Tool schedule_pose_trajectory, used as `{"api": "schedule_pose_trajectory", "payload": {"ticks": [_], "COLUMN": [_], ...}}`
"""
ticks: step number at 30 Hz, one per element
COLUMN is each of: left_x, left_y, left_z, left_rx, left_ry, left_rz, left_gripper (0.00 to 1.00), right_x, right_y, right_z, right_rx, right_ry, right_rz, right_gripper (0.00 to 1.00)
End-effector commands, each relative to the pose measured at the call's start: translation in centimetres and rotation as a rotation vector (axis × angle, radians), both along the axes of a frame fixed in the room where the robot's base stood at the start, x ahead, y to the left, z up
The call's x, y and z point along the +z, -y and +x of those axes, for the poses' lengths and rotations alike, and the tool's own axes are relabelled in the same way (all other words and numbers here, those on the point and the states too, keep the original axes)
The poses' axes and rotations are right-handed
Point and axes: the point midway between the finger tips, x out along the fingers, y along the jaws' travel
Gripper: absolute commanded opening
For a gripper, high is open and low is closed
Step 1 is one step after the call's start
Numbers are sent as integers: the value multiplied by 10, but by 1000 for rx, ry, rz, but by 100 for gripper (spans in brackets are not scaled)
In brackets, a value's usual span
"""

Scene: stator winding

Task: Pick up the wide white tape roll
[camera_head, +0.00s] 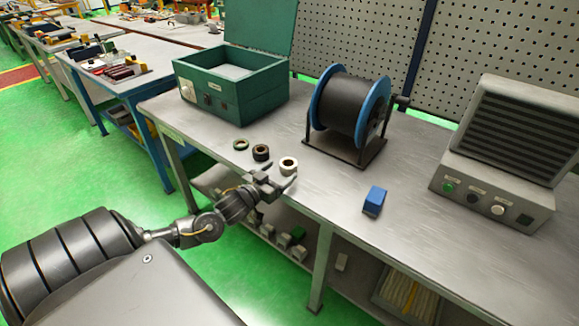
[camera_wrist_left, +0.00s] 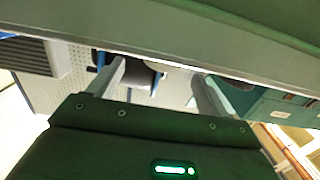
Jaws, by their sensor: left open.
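The wide white tape roll (camera_head: 288,170) sits on the grey workbench in the head view, with its dark centre hole facing up. A dark tape roll (camera_head: 261,153) and a flatter green-dark roll (camera_head: 241,145) lie to its left. My left gripper (camera_head: 279,176) is open at the bench's front edge, just in front of the white roll. Its fingers are apart, and I cannot tell whether one touches the roll. In the left wrist view my left gripper (camera_wrist_left: 160,88) also shows spread fingers; I cannot make out the white roll there. My right gripper is out of view.
A black wire spool with blue flanges (camera_head: 350,105) stands behind the rolls. An open green box (camera_head: 232,95) is at back left. A small blue block (camera_head: 374,201) and a grey vented unit (camera_head: 500,150) are to the right. Bare bench (camera_head: 325,190) lies between.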

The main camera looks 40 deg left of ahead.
Motion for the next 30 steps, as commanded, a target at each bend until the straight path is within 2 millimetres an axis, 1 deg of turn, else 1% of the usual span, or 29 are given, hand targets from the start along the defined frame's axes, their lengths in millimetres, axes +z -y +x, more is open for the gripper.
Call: {"api": "schedule_pose_trajectory", "payload": {"ticks": [2,8,14,18,21,27,29,30], "left_x": [0,0,0,-2,-4,-5,-5,-4], "left_y": [0,0,-7,-7,-7,-7,-7,-7], "left_z": [6,11,39,55,60,60,60,60], "left_rx": [0,-2,-1,-3,-4,-4,-4,-4], "left_ry": [1,0,1,1,0,-1,-1,-1], "left_rz": [0,0,1,-1,0,0,0,0], "left_gripper": [78,78,78,78,78,78,72,67], "right_x": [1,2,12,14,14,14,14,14], "right_y": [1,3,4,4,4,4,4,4], "right_z": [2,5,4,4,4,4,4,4], "right_rx": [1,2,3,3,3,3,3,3], "right_ry": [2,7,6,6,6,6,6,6], "right_rz": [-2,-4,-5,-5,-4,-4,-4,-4], "right_gripper": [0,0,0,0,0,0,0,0]}}
